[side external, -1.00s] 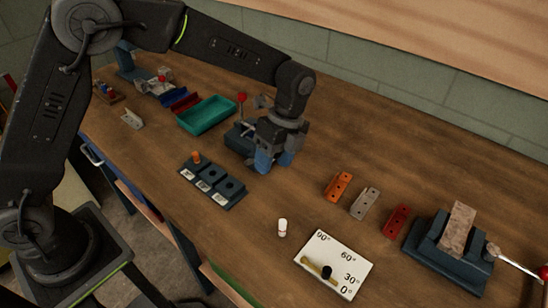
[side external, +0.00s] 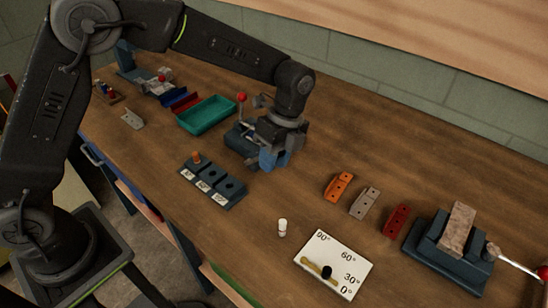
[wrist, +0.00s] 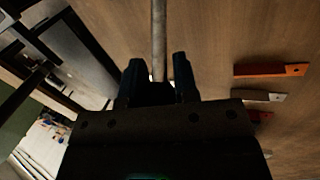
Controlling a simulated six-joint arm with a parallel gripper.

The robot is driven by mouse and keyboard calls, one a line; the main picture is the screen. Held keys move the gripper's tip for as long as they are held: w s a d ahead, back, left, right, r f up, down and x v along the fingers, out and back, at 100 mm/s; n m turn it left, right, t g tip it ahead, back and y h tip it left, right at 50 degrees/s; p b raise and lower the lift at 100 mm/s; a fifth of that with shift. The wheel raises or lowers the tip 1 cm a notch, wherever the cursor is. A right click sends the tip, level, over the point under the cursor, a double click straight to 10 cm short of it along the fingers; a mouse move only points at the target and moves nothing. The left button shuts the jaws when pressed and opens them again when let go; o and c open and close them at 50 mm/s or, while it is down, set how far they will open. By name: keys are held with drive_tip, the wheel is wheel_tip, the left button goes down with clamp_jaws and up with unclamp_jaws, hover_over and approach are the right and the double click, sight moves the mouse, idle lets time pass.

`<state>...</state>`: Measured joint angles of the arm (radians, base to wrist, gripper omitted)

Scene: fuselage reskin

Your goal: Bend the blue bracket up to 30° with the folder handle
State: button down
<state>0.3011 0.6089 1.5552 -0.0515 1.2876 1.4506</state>
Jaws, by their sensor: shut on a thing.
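My gripper (side external: 270,157) is low over the bench in the side view, beside the dark blue folder (side external: 236,137). In the wrist view its two dark fingers (wrist: 159,85) are on either side of the end of a long grey rod (wrist: 159,35), which looks like the folder handle; they are shut on it. A red knob (side external: 242,97) stands up just left of my wrist. I cannot make out the blue bracket; my gripper covers part of the folder. The white angle card (side external: 335,263), marked 0°, 30°, 60° and 90°, lies at the front.
Orange (side external: 339,186), grey (side external: 364,203) and red (side external: 396,221) brackets lie to the right. A vise-like block (side external: 440,258) stands far right. A dark holder (side external: 213,186) is in front of my gripper, and a teal tray (side external: 207,115) is behind left.

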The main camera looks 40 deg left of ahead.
drive_tip(key=shift+a+r+h, duration=0.95)
drive_tip(key=shift+a+h, duration=0.05)
drive_tip(key=shift+h, duration=0.2)
drive_tip(key=shift+a+r+m+h, duration=0.3)
drive_tip(key=shift+a+r+h, duration=0.25)
drive_tip(key=shift+a+h, duration=0.4)
drive_tip(key=shift+a+r, duration=0.4)
drive_tip(key=shift+a, duration=0.35)
drive_tip(key=c, duration=0.9)
unclamp_jaws()
drive_tip(key=shift+r, duration=0.1)
drive_tip(key=v, duration=1.3)
drive_tip(key=shift+w+a+r, duration=0.15)
drive_tip(key=shift+a+r, duration=0.05)
drive_tip(key=shift+a, duration=0.1)
